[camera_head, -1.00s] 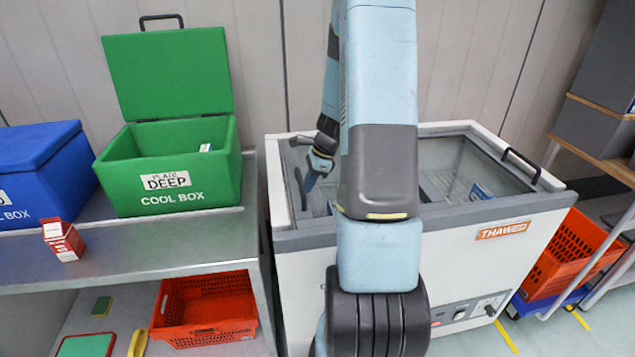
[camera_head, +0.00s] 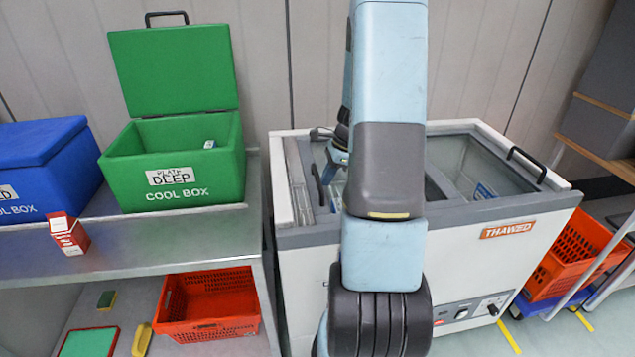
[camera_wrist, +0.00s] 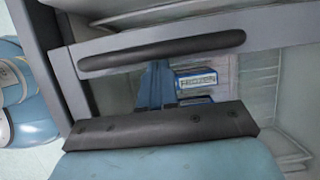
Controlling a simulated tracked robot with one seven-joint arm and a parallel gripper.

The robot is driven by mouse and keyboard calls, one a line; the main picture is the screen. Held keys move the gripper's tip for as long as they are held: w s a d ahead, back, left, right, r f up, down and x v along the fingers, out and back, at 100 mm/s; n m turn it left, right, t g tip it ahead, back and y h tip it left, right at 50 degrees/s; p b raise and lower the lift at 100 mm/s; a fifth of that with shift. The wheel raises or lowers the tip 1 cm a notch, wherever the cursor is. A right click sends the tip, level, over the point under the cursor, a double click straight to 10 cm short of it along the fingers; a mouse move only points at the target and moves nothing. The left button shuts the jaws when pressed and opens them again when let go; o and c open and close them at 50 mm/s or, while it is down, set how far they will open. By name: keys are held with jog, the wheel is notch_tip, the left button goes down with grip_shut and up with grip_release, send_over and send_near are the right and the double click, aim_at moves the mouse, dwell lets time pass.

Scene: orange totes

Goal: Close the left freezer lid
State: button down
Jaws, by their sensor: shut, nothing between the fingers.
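The white chest freezer (camera_head: 435,260) stands right of centre, with sliding glass lids on top. The left lid's dark handle (camera_head: 318,185) lies near the freezer's left end, with a strip between it and the left rim. It also shows in the wrist view (camera_wrist: 160,52) as a long dark bar on a grey frame. My gripper (camera_head: 328,175) is shut and empty, pointing down just right of this handle. In the wrist view its blue fingers (camera_wrist: 157,85) reach toward the bar; I cannot tell whether they touch it. My arm hides the lid's middle.
The right lid's handle (camera_head: 527,165) is at the freezer's right end. A blue cool box (camera_head: 40,170) and an open green cool box (camera_head: 180,180) stand on the metal bench (camera_head: 150,240) at left. Orange crates sit under the bench (camera_head: 205,305) and right of the freezer (camera_head: 565,255).

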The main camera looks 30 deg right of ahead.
jog(key=w+v, duration=0.1)
jog(key=v, duration=0.7)
send_near(336, 178)
jog(key=x, duration=0.6)
jog(key=a, duration=0.1)
jog(key=w+a, duration=0.1)
jog(key=shift+w+a+f, duration=0.15)
jog(key=shift+a+f, duration=0.05)
jog(key=shift+a, duration=0.2)
jog(key=shift+w+a, duration=0.25)
jog(key=shift+a, duration=0.3)
